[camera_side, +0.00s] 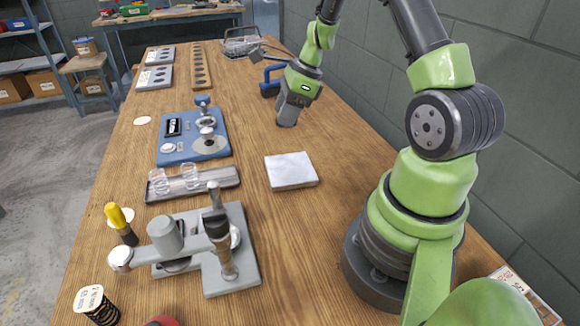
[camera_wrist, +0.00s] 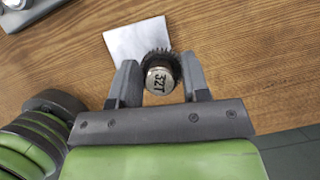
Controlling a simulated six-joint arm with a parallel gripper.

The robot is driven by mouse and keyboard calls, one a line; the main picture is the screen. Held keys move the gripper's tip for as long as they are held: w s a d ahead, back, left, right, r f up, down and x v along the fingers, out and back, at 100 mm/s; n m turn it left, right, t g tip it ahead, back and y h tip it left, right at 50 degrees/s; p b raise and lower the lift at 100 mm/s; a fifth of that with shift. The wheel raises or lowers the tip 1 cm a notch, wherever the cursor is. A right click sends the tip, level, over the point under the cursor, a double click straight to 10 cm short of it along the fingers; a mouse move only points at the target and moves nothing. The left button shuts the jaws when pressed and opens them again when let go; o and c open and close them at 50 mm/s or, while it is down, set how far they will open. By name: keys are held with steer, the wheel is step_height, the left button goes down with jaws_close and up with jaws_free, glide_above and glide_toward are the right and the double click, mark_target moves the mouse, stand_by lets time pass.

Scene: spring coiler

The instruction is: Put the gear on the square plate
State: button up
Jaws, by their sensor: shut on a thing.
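The gear (camera_wrist: 160,77) is held between the two fingers of my gripper (camera_wrist: 160,82) in the wrist view. It has dark teeth around a pale round face marked "32T". The square plate (camera_side: 291,171) is a white slab lying flat on the table in the side view. It also shows in the wrist view (camera_wrist: 135,38), just beyond the gear and partly hidden by it. In the side view my gripper (camera_side: 287,122) is above the table, farther back than the plate and apart from it. The gear cannot be made out in that view.
A grey coiling fixture (camera_side: 232,265) stands in front, with a grey tray (camera_side: 215,181) of clear cups behind it. A blue fixture (camera_side: 193,143) is left of the plate. A blue-handled tool (camera_side: 270,82) lies near my gripper. The wood between gripper and plate is clear.

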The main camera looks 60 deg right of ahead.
steer(key=s+a+n+g+y, duration=0.1)
steer(key=s+a+n, duration=0.2)
steer(key=n, duration=0.1)
glide_above(285, 170)
steer(key=d, duration=0.1)
steer(key=shift+n, duration=0.4)
steer(key=f, duration=0.4)
steer(key=shift+s+d+f, duration=0.1)
steer(key=shift+s+d, duration=0.05)
steer(key=shift+s, duration=0.15)
steer(key=shift+f, duration=2.3)
steer(key=shift+f, duration=0.1)
steer(key=o, duration=1.1)
steer(key=shift+c, duration=0.2)
